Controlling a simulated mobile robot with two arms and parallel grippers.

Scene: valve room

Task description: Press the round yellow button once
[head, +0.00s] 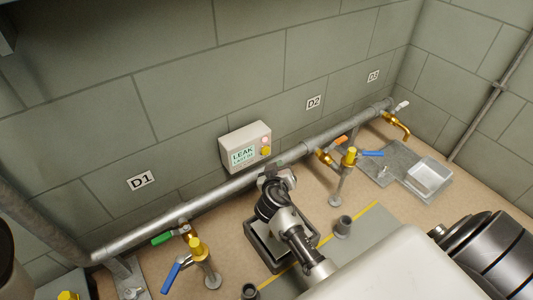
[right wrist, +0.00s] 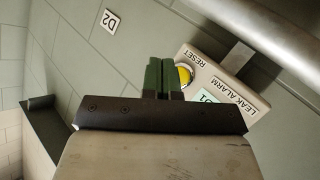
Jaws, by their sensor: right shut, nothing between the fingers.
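The round yellow button (head: 266,151) is on the right part of the pale leak alarm box (head: 232,137) on the wall. In the right wrist view the button (right wrist: 184,75) shows beside the RESET label, partly hidden by my fingers. My right gripper (head: 279,165) is just below and in front of the box in the head view. In the right wrist view my right gripper's green fingers (right wrist: 163,62) are together and empty, at the button's left edge. I cannot tell whether they touch it. My left gripper is not in view.
A grey pipe (head: 225,189) runs along the wall below the box, close to my right gripper. Taps with green, blue and orange handles (head: 162,239) branch off it. A metal tray (head: 428,176) lies at the right. Wall labels D1, D2 and D3 show.

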